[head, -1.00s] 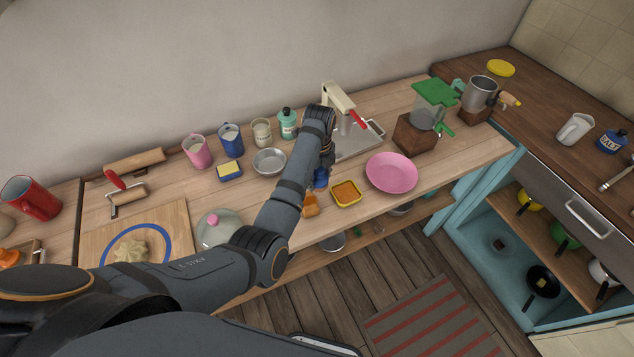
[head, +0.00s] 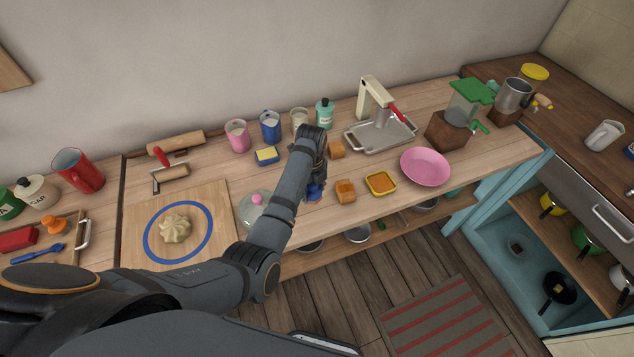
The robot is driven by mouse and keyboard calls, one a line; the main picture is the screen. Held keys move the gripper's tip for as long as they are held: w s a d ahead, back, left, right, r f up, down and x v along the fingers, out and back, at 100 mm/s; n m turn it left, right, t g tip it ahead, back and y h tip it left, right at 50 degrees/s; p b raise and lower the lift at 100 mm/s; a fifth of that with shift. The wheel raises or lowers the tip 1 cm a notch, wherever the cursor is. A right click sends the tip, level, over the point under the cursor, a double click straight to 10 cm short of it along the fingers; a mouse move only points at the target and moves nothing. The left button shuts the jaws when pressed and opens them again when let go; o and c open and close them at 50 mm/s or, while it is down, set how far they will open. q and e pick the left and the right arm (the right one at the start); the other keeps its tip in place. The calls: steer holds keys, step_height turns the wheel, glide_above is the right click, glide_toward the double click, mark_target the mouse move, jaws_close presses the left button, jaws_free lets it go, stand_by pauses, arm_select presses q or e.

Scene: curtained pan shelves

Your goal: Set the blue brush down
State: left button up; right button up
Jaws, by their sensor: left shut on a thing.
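My left gripper (head: 318,178) is over the wooden counter (head: 215,185), near its front edge, and is shut on a blue thing. I take this to be the blue brush (head: 314,192); only a small blue part shows below the fingers, and the rest is hidden by my gripper and arm. I cannot tell whether it touches the counter. It is just left of an orange-brown block (head: 346,191). My right gripper is not in view.
A glass dome lid (head: 254,210) is left of my forearm. A yellow-rimmed dish (head: 381,184) and pink plate (head: 426,167) stand to the right. A blue utensil (head: 36,253) lies on a tray at far left. A sponge (head: 266,155) and cups stand behind.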

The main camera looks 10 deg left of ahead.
arm_select(q)
steer(key=shift+s+a+f, duration=0.15)
steer(key=shift+s+a, duration=0.25)
steer(key=shift+a, duration=0.05)
steer(key=shift+f, duration=0.1)
steer(key=shift+w+d+f, duration=0.25)
steer(key=shift+w+d, duration=0.45)
steer(key=shift+d, duration=0.1)
steer(key=shift+s+a+f, duration=0.25)
steer(key=shift+f, duration=0.05)
step_height(320, 180, down, 4)
steer(key=shift+r+b, duration=0.25)
steer(key=shift+b, duration=0.75)
steer(key=shift+f, duration=0.3)
steer(key=shift+a, duration=0.1)
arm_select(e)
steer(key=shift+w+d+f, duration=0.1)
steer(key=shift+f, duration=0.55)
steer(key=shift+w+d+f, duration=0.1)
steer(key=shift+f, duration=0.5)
